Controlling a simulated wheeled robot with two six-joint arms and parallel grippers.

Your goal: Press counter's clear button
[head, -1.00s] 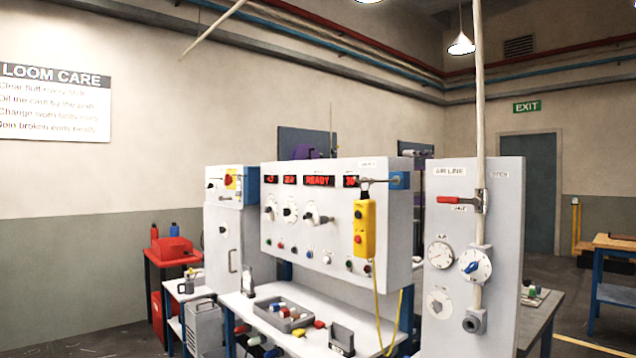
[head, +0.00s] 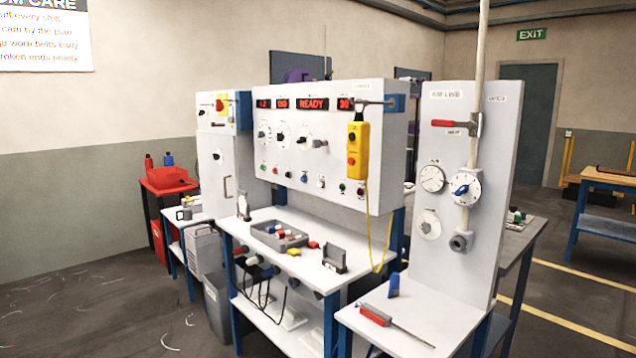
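The white control panel (head: 383,150) stands upright at the centre of the head view. Red lit displays run along its top; one reads READY (head: 312,104) and the rightmost display (head: 345,104) seems to read 30. Knobs sit below them. Lower down is a row of small buttons, including a blue button (head: 304,177), a white button (head: 321,181) and a green button (head: 342,187). Their labels are too small to read, so I cannot tell which one is the counter's clear button. Neither of my grippers is in view.
A yellow pendant (head: 357,152) hangs at the panel's right. Below, a white bench (head: 262,216) holds a grey tray (head: 257,232) of coloured pieces. Floor is open at lower left.

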